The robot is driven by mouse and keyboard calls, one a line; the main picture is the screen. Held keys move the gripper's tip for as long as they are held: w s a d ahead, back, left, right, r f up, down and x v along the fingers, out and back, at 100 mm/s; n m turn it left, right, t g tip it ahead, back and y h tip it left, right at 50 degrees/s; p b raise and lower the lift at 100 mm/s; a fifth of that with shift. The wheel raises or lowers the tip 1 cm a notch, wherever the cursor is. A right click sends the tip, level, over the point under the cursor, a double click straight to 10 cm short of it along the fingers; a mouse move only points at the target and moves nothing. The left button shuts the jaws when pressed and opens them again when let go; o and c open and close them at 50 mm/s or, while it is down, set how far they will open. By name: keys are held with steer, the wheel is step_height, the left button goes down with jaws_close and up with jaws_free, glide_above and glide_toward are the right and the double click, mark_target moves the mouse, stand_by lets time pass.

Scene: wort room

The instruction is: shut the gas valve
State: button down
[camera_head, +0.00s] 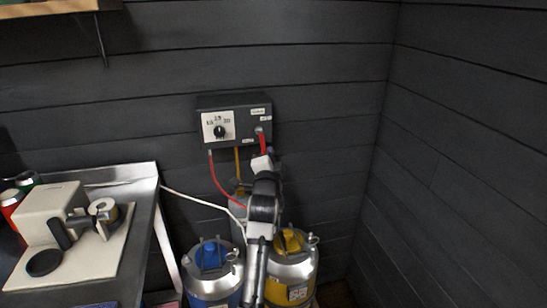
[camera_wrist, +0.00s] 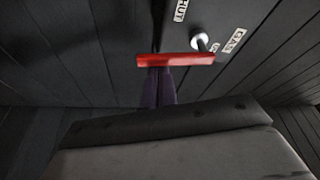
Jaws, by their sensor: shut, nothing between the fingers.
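The gas valve is a red lever (camera_head: 263,142) on a dark control box (camera_head: 236,125) on the wall. In the head view the lever points down from its round hub, and its lower end is close to my gripper (camera_head: 262,160). In the wrist view the red lever (camera_wrist: 185,60) lies across the picture beside the silver hub (camera_wrist: 199,41). Labels on the box there read "GAS" and partly "SHUT". My gripper (camera_wrist: 158,72) is shut and empty, its dark fingertips at the lever's left part. I cannot tell if they touch it.
A dial (camera_head: 219,131) sits on the box's left half, with a red hose (camera_head: 219,183) and a yellow one below. A blue-topped keg (camera_head: 212,275) and a yellow-topped keg (camera_head: 291,270) stand below. A metal counter (camera_head: 145,215) with a white machine is at left. The right wall is bare.

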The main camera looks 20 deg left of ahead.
steer(key=shift+s+a+b, duration=0.25)
steer(key=shift+a+b, duration=0.15)
steer(key=shift+b, duration=0.15)
stand_by(0.4)
steer(key=s+d+b, duration=0.3)
steer(key=s+d, duration=0.3)
steer(key=s, duration=0.1)
steer(key=shift+s, duration=0.2)
steer(key=shift+f, duration=0.1)
stand_by(0.5)
